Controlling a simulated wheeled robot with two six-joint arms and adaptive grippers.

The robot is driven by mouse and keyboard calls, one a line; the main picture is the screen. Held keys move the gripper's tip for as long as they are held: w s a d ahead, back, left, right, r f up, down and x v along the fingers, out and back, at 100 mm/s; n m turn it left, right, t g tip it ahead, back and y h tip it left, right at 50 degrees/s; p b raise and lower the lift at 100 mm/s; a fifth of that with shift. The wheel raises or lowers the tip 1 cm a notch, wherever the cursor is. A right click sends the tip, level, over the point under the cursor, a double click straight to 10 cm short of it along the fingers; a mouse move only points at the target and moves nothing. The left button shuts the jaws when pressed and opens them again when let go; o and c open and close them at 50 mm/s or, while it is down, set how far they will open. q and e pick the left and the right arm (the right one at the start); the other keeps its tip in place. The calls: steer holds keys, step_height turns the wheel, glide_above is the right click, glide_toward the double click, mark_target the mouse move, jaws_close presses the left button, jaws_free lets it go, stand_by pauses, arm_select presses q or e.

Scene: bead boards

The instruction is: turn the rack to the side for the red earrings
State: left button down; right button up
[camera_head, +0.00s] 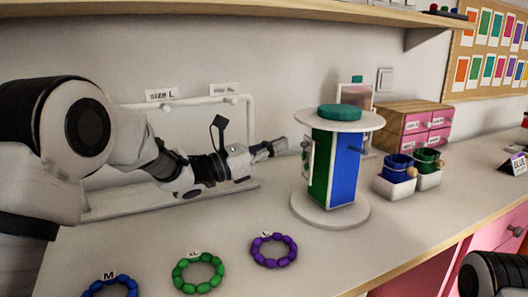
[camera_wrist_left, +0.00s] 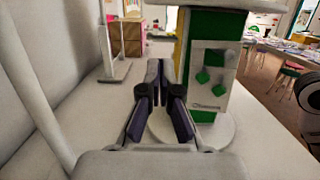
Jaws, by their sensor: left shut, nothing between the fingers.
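The rack (camera_head: 346,165) is an upright block with a green side and a blue side facing the head camera, between a white round base (camera_head: 330,211) and a white round top. A white card on its left side carries green diamond-shaped earrings (camera_wrist_left: 209,75), seen in the left wrist view. No red earrings show; the far sides are hidden. My left gripper (camera_head: 272,148) is shut and empty, just left of the rack, apart from it in the head view. In the left wrist view its fingers (camera_wrist_left: 160,75) point past the rack's left edge. My right gripper is out of view.
A white rail stand (camera_head: 180,199) is behind my left arm. Blue, green and purple bead rings lie in front. Blue (camera_head: 398,166) and green (camera_head: 426,160) cups in white holders and a pink drawer box (camera_head: 418,125) stand right of the rack. A round green piece (camera_head: 340,112) sits on top.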

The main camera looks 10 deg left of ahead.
arm_select(q)
steer(key=x, duration=0.8)
steer(key=shift+p, duration=0.45)
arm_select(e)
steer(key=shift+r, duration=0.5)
arm_select(q)
steer(key=shift+w+d+f+m+g+h+b, duration=0.1)
steer(key=shift+w+m+g+h+b, duration=0.35)
steer(key=shift+g, duration=0.45)
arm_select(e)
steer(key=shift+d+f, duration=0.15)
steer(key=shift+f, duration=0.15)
